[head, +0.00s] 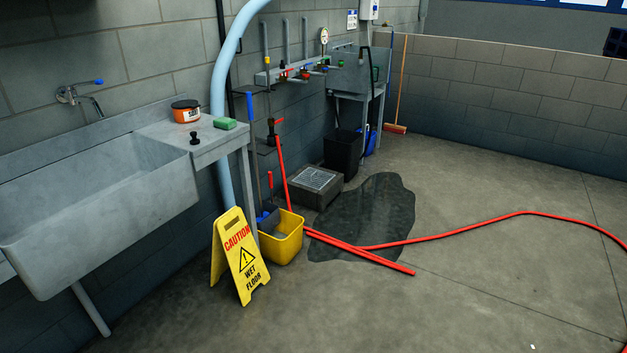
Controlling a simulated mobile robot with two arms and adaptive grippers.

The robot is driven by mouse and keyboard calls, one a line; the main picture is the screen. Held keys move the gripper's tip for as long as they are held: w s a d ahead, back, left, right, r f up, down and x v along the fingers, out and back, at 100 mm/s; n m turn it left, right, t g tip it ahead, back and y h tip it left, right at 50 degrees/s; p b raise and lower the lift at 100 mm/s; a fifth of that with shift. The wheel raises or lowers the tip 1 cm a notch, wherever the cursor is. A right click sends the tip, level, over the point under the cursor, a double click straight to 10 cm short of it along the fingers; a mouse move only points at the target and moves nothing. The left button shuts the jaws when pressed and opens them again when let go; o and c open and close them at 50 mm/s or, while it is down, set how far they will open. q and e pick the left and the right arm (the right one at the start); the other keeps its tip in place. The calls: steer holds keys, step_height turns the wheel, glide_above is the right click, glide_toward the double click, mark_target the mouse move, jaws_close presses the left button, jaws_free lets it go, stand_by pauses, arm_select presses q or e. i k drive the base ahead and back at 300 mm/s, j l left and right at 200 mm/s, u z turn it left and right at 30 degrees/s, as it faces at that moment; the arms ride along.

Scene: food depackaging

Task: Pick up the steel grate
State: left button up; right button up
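The steel grate (315,178) is a light grey slotted square. It lies on top of a low dark block (318,193) on the floor against the wall, in the middle of the head view. A dark wet patch (372,215) spreads on the floor to its right. The grate's top is in plain sight, with a red pole just to its left. Neither of my grippers shows in the head view.
A yellow bucket (281,240) and a yellow caution sign (240,256) stand in front of the grate. A red hose (480,221) crosses the floor. A black bin (343,153) stands behind. A steel sink (100,205) fills the left. Floor at right is mostly open.

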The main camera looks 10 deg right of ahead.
mark_target(314, 176)
steer(key=i+l+z, duration=0.35)
steer(key=i, duration=0.3)
steer(key=i+l+z, duration=0.3)
steer(key=i, duration=0.35)
steer(key=i+z, duration=0.35)
steer(key=i, duration=0.35)
steer(key=i+l, duration=0.1)
steer(key=i, duration=0.95)
steer(key=i+l+z, duration=0.1)
steer(key=i, duration=0.95)
